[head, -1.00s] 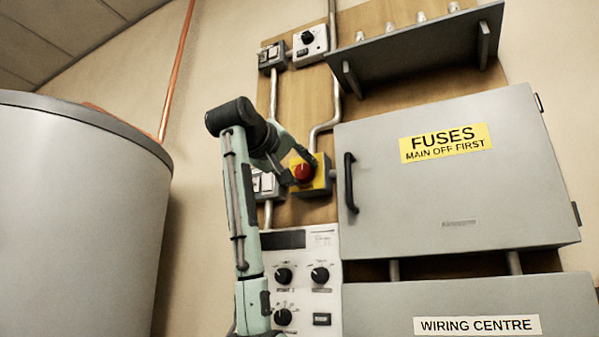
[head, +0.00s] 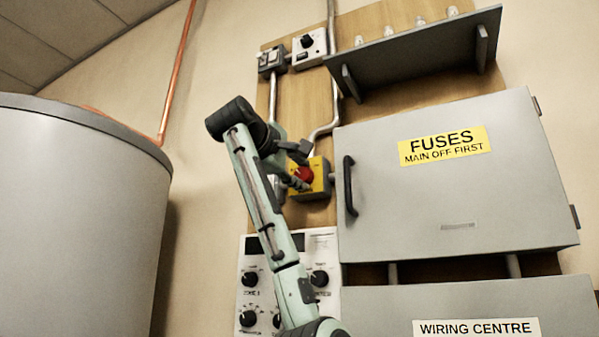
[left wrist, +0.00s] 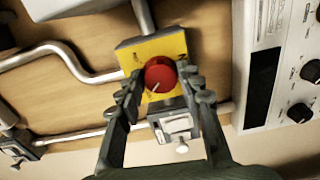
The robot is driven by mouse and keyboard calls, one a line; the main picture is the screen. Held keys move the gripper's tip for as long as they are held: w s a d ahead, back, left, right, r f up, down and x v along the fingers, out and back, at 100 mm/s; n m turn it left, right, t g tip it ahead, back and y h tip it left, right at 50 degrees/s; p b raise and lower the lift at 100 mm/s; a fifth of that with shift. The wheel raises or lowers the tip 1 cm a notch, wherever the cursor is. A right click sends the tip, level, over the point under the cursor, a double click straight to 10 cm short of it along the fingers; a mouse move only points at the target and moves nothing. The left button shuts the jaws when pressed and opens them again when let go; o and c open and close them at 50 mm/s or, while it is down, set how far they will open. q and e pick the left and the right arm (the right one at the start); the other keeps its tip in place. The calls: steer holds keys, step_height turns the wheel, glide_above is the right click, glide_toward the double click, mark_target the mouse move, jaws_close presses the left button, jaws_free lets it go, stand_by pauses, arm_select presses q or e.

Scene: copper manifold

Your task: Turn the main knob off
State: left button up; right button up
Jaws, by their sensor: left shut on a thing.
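The main knob (head: 304,174) is a round red knob on a yellow plate (head: 320,178) of a small switch box, left of the fuse cabinet. It also shows in the left wrist view (left wrist: 160,74), with a pale mark at its lower left edge. My left gripper (head: 299,167) is at the knob, with one finger above and one below in the head view. In the left wrist view its two fingers (left wrist: 160,80) sit on either side of the knob, shut on it. The fingers hide part of the plate. My right gripper is not in view.
The grey fuse cabinet (head: 455,215) with a black handle (head: 349,185) stands close to the right. A white control panel (head: 325,255) with several black knobs is below. A shelf (head: 415,52) is above right. A large grey tank (head: 75,230) stands at left.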

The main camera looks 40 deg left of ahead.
arm_select(q)
steer(key=shift+n, duration=0.4)
steer(key=shift+a, duration=0.1)
steer(key=o, duration=1.2)
steer(key=shift+c, duration=0.2)
steer(key=v, duration=1.2)
steer(key=shift+s, duration=0.1)
